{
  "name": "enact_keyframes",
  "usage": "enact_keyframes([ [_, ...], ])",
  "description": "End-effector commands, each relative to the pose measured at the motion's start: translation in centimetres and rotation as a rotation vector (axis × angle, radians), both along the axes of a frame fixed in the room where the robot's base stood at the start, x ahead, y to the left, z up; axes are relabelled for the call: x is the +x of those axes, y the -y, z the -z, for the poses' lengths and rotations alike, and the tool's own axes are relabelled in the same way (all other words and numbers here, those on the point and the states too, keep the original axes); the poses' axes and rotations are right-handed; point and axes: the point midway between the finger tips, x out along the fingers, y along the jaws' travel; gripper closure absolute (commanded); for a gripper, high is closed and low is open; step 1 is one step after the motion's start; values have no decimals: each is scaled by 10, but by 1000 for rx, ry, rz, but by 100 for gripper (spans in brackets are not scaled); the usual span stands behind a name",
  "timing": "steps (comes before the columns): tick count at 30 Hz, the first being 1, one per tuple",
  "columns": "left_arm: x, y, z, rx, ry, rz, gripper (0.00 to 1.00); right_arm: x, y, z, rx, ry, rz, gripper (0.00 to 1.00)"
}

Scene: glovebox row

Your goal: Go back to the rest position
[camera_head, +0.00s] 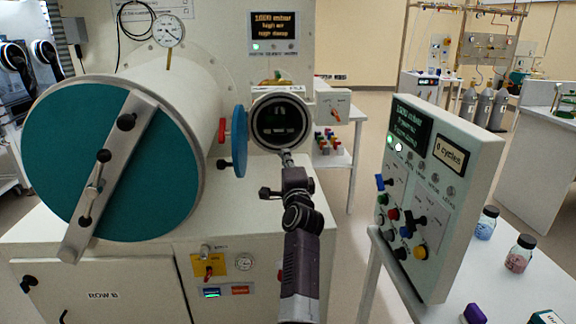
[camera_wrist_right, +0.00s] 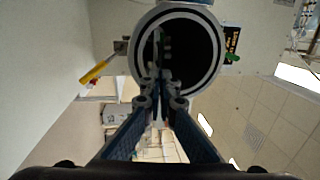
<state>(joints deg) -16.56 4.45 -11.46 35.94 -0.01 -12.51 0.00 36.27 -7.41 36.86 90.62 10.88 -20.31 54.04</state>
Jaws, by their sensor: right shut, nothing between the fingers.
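My right gripper (camera_head: 287,157) reaches up from the bottom middle, its tips at the lower rim of a small round port (camera_head: 280,121) on the glovebox's side. In the right wrist view my gripper (camera_wrist_right: 160,82) is shut and empty, its fingertips overlapping the dark opening of the port (camera_wrist_right: 205,50). I cannot tell whether the tips are just outside or slightly within the opening. The port's blue round door (camera_head: 239,141) stands swung open to the left. My left gripper is not in view.
A large cylinder with a teal door (camera_head: 105,165) stands at left, barred across. A control panel (camera_head: 437,190) with knobs and buttons stands at right. A yellow-handled tool (camera_wrist_right: 97,72) shows beside the port.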

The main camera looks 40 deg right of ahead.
Motion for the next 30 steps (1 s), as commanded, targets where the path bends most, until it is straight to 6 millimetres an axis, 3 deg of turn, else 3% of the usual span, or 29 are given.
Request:
enact_keyframes([
  [7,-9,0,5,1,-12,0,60,-24,-13,5,1,-1,1,100],
  [17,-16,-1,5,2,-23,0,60,-30,-16,7,-4,-6,-1,100],
  [20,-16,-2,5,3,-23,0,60,-33,-23,18,-49,-59,-17,100],
  [23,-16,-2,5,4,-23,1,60,-41,-43,47,-161,-193,-66,100],
  [26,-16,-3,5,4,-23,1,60,-59,-75,92,-332,-391,-151,100],
  [30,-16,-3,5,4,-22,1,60,-103,-129,166,-587,-680,-316,100],
])
